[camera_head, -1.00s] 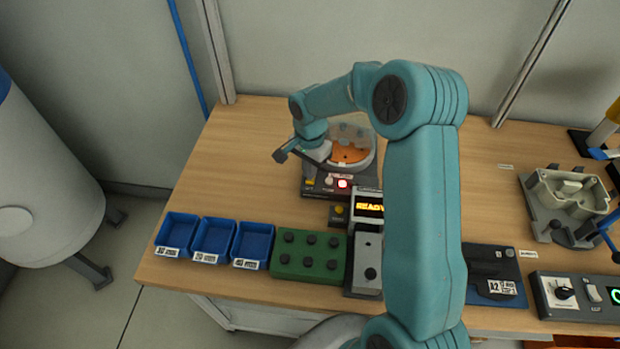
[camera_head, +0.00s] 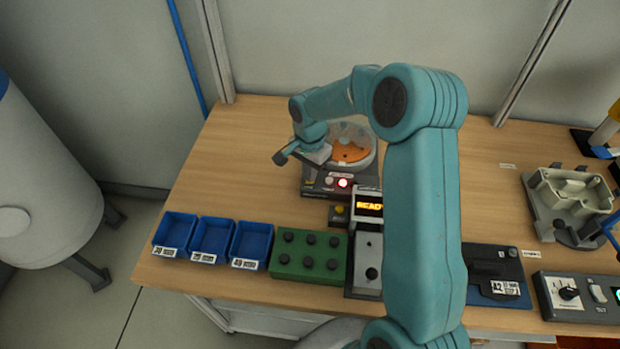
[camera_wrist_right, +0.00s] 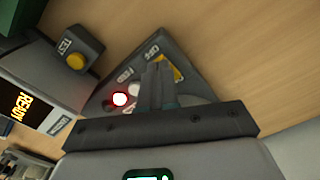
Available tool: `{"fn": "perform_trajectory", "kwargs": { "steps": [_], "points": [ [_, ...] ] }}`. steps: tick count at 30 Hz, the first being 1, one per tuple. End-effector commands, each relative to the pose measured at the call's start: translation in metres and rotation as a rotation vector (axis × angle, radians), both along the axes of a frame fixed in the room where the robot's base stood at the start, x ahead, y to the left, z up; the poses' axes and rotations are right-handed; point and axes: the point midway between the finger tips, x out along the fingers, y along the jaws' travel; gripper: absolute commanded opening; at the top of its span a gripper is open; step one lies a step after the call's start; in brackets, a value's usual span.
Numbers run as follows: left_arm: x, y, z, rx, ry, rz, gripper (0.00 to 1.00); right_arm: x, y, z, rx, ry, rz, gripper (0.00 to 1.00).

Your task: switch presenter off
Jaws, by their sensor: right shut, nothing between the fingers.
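The presenter is a round clear-walled bowl with an orange inside (camera_head: 352,150) on a dark base near the middle of the bench. Its front panel (camera_head: 322,188) shows a glowing red lamp (camera_head: 343,183) and a pale knob. In the wrist view the panel (camera_wrist_right: 187,76) carries OFF and FEED labels, a yellow label and the lit lamp (camera_wrist_right: 120,99). My right gripper (camera_wrist_right: 158,88) is shut and empty, directly over the panel, hiding its middle and any switch there. Whether it touches the panel I cannot tell. The left gripper is not in view.
A READY display box (camera_head: 368,207) with a yellow TEST button stands in front of the presenter. Blue bins (camera_head: 212,240) and a green block with black knobs (camera_head: 308,256) line the front edge. A grey fixture (camera_head: 570,200) is at right. Bench left of the presenter is clear.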

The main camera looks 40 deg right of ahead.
Motion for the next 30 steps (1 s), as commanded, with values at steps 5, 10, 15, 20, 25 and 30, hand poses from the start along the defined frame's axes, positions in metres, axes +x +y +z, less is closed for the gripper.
{"fn": "perform_trajectory", "kwargs": {
  "steps": [5, 10, 15, 20, 25, 30],
  "points": [
    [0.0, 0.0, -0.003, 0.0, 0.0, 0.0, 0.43, 0.0, 0.0, -0.004, -0.001, 0.0, 0.0, 0.0],
    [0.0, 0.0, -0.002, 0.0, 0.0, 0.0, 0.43, 0.0, 0.0, -0.002, -0.001, 0.0, 0.0, 0.0],
    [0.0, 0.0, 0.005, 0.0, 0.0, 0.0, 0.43, 0.0, 0.0, 0.01, -0.001, -0.001, 0.0, 0.0],
    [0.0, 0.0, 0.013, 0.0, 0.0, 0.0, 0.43, 0.0, 0.0, 0.025, -0.001, -0.002, -0.001, 0.0],
    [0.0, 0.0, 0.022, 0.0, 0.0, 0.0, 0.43, 0.0, 0.0, 0.04, 0.0, 0.0, 0.0, 0.0],
    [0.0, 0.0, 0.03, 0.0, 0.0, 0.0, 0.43, 0.0, 0.0, 0.055, -0.001, -0.001, 0.0, 0.0]
  ]
}}
